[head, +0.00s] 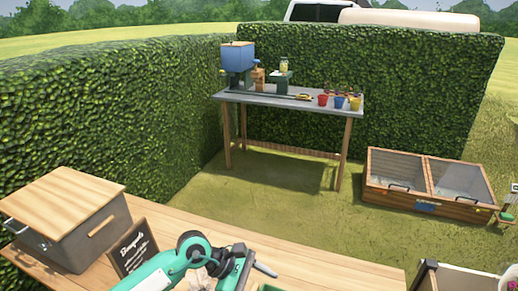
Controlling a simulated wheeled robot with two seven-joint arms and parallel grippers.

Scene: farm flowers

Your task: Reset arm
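My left arm (158,270), teal with dark joints, reaches in at the bottom over the near wooden table. Its wrist and dark gripper (240,266) are low over the tabletop, right of the small black sign. The fingers are too small and too crossed by arm parts to tell whether they are open or shut. A thin grey piece shows just right of the gripper; I cannot tell whether it is held. My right arm and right gripper are not in view.
The wooden table (330,270) holds a lidded box (68,215) at left and a black sign (133,248). A far workbench (262,98) carries pots and a blue container (237,57). A cold frame (428,185) sits on the grass. Hedges enclose the back and left.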

